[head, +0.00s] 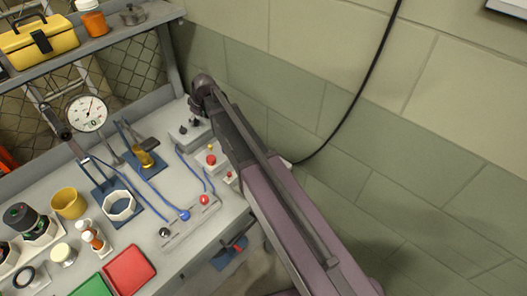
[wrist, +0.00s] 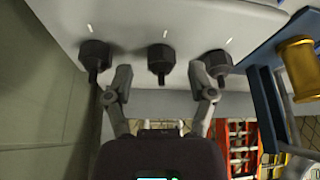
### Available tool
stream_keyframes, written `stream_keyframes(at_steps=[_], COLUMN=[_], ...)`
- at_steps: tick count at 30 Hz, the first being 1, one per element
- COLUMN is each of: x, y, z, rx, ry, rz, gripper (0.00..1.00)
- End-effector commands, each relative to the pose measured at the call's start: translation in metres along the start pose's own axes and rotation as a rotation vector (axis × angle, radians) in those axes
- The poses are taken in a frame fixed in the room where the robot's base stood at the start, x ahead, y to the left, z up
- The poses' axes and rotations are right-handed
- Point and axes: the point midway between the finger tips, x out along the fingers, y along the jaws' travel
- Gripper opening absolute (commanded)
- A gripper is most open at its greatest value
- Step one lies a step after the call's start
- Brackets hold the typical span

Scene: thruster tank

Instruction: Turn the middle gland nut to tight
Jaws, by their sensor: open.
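Three dark gland nuts sit in a row on a pale box (wrist: 200,15) in the wrist view: one at left (wrist: 94,56), the middle gland nut (wrist: 160,59), and one at right (wrist: 217,64). Each has a short white mark above it on the box and a stub pointing down in the picture. My gripper (wrist: 160,82) is open, its fingers apart on either side of the middle nut and slightly below it. I see no clear contact. In the head view, small dark nuts show on the box (head: 193,134) beside my arm; my fingers cannot be made out there.
A blue stand with a yellow-gold part (wrist: 298,66) is close on the right in the wrist view; it also shows in the head view (head: 145,157). A box with red buttons (head: 211,159) and blue cables lie nearby. A dial gauge (head: 87,113) stands farther left.

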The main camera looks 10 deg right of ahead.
Motion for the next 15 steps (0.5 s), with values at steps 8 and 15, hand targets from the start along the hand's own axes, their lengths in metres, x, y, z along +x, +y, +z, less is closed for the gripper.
stream_keyframes(at_steps=[8,15], x=[-0.031,-0.052], y=[-0.001,-0.001], z=[-0.001,-0.001], rx=[0.002,0.003], ry=[0.000,0.000], rz=[0.001,0.001], gripper=[0.71,0.71])
